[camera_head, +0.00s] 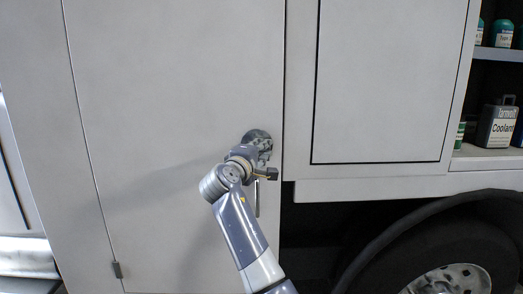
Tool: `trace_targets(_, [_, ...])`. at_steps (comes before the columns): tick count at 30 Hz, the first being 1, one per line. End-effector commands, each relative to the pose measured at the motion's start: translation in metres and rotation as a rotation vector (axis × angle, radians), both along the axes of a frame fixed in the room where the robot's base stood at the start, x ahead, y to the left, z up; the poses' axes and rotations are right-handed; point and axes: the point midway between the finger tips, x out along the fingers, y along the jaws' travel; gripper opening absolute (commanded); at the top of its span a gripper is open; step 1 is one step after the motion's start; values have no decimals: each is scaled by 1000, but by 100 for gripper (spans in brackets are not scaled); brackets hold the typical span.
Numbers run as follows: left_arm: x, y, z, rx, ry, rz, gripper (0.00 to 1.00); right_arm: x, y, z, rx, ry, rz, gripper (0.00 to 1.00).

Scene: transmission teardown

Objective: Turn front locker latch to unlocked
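The front locker door (165,95) is a tall pale grey panel, and it is closed. A round dark latch (257,136) sits near its right edge, mostly covered by my gripper. A thin vertical piece (257,200), perhaps part of a handle, shows below the gripper. My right arm, judging by its lean from the bottom, reaches up to the latch. Its gripper (262,172) is at the latch, but I cannot tell whether it touches it. Its fingers are too small and overlapped to show whether they are open or shut. My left gripper is not in view.
A second closed panel (385,80) is to the right of the door. An open shelf at the far right holds a coolant can (497,125) and several bottles. A wheel (450,260) under a dark arch is at the lower right.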

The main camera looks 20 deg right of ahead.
Motion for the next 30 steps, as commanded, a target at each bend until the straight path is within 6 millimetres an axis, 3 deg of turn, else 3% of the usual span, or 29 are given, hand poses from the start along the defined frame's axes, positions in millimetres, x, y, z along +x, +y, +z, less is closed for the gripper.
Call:
trace_targets(8, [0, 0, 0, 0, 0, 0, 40, 0, 0, -1, 1, 2, 0, 0])
trace_targets(9, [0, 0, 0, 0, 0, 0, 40, 0, 0, -1, 1, 2, 0, 22])
trace_targets(12, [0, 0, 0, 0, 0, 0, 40, 0, 0, -1, 0, 2, 0, 38])
trace_targets(23, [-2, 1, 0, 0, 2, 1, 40, -2, 2, 0, -1, 1, 0, 38])
trace_targets(30, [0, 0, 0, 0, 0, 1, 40, -24, 20, -1, 1, -1, 3, 38])
